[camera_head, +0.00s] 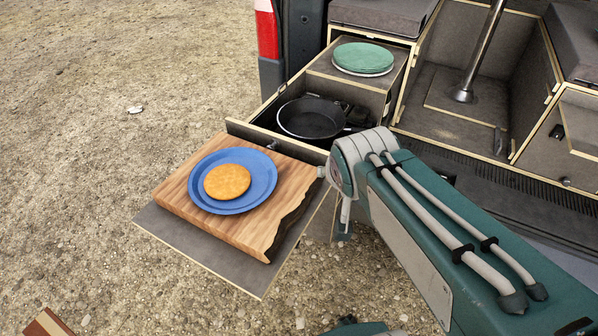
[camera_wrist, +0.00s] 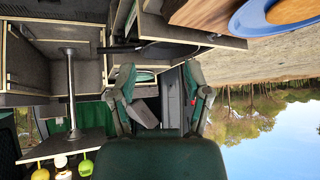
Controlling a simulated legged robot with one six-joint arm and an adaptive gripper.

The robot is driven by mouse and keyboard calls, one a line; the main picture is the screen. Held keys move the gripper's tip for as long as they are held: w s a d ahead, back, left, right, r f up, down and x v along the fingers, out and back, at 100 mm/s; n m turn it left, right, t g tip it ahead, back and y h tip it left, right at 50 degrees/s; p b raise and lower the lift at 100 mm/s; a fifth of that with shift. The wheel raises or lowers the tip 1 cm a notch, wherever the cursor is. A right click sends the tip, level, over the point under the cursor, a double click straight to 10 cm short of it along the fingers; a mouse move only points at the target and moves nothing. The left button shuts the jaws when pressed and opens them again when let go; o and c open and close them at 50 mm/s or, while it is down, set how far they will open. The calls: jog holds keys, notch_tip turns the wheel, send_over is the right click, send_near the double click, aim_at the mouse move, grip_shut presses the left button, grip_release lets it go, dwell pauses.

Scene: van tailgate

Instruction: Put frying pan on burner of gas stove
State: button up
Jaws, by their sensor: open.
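The black frying pan (camera_head: 308,120) lies in the open drawer at the back of the van in the head view. Dark parts beside and behind it may belong to the gas stove, but no burner can be made out clearly. In the wrist view, which is upside down, my gripper (camera_wrist: 166,100) shows two spread fingers with nothing between them. It is open and empty. In the head view my arm's elbow covers the area right of the drawer front, and the gripper is mostly hidden below it. The pan is apart from the gripper.
A wooden board (camera_head: 181,196) on the pulled-out shelf (camera_head: 190,238) holds a blue plate (camera_head: 268,180) with a round orange-brown food (camera_head: 227,181). Green plates (camera_head: 363,57) sit on the box behind the pan. A metal post (camera_head: 480,55) stands further right. Gravel ground is open at left.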

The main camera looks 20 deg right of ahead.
jog(key=s+a+n+g+y, duration=0.2)
jog(key=s+a+n, duration=0.2)
jog(key=s+a, duration=0.2)
jog(key=shift+s+a+r+n, duration=0.15)
jog(key=shift+s+a+n, duration=0.15)
jog(key=shift+s+a, duration=0.15)
dwell(0.7)
